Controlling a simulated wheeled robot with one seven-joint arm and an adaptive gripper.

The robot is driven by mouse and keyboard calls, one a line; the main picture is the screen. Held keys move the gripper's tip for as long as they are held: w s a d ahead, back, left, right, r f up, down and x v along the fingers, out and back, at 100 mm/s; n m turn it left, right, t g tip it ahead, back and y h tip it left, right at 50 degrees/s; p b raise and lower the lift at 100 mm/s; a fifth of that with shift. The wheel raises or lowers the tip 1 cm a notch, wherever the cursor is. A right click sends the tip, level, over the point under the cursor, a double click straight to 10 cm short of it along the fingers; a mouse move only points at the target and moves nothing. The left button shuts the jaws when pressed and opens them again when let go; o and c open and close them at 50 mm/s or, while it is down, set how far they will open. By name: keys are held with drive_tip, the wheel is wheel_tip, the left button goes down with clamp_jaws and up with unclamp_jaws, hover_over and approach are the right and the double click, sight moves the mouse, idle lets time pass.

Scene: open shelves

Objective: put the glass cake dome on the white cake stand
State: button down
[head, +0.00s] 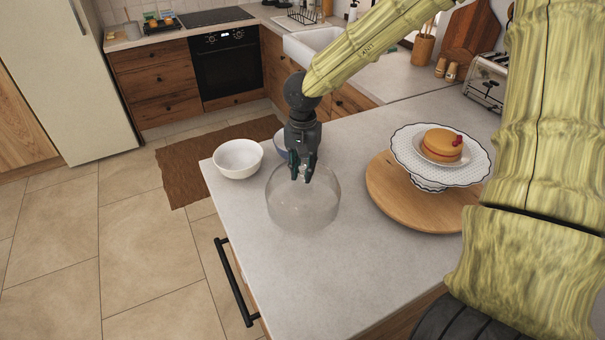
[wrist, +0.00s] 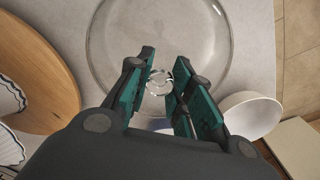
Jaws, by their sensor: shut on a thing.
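The clear glass cake dome (head: 302,209) is at the left part of the counter. My gripper (head: 302,177) points down at its top and is shut on its knob. In the wrist view the dome (wrist: 160,30) spreads out beyond my fingers (wrist: 161,88), with the round knob between them. I cannot tell whether the dome's rim touches the counter. The white cake stand (head: 478,160) has a scalloped, dotted rim and stands on a round wooden board (head: 390,200) to the right. A cake with red berries (head: 441,143) sits on a small plate on it.
A white bowl (head: 238,160) stands left of the dome near the counter's edge. A bluish bowl (head: 280,143) is partly hidden behind my gripper. A toaster (head: 485,82) stands at the back right. The grey counter (head: 340,275) is clear in front.

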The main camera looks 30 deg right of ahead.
drive_tip(key=shift+f, duration=1.2)
drive_tip(key=shift+p, duration=0.3)
drive_tip(key=c, duration=1.3)
unclamp_jaws()
drive_tip(key=shift+f, duration=0.15)
